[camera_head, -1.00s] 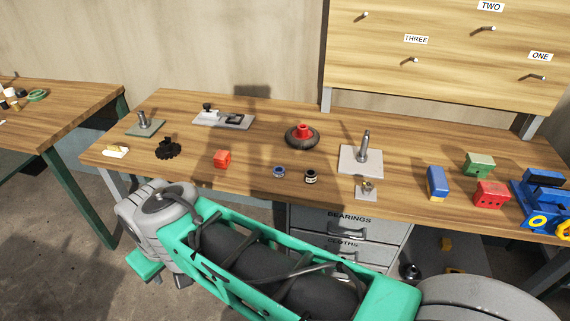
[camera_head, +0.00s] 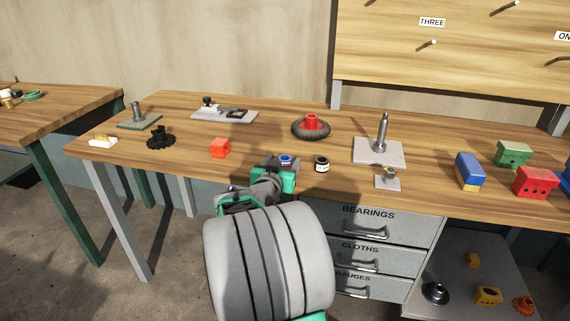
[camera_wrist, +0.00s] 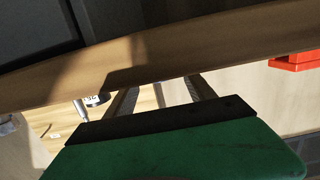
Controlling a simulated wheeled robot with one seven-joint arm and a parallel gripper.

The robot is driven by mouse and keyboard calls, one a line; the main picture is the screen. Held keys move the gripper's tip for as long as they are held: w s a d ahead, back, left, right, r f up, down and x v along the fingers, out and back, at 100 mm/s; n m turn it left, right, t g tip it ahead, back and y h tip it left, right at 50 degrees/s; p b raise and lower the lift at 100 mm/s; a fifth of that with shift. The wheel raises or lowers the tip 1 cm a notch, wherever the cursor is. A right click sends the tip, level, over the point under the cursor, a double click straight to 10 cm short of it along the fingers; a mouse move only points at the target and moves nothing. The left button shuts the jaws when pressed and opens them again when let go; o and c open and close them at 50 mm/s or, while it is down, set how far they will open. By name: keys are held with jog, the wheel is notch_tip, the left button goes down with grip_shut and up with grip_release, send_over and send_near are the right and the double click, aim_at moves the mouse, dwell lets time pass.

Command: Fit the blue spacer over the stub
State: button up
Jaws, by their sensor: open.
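The blue spacer (camera_head: 286,160) is a small blue ring near the front edge of the bench in the head view. My gripper (camera_head: 276,174) is just in front of it and hides its lower part; I cannot tell whether they touch. In the wrist view my gripper (camera_wrist: 162,92) has its two fingers spread, with nothing visible held between them. I cannot make out the blue spacer there. A short stub (camera_head: 389,173) stands on a small light plate to the right. Another short post (camera_head: 137,110) stands on a green plate at far left; I cannot tell which is meant.
A black-and-white ring (camera_head: 322,164) sits right beside the spacer. An orange-red block (camera_head: 220,148) is to the left. A tall post (camera_head: 383,132) on a grey plate stands behind the short stub. A red-hubbed wheel (camera_head: 311,127) lies further back. Coloured blocks crowd the right.

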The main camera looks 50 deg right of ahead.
aim_at(286, 156)
jog(key=x, duration=0.3)
jog(key=shift+w+d, duration=0.1)
grip_shut()
dwell(0.5)
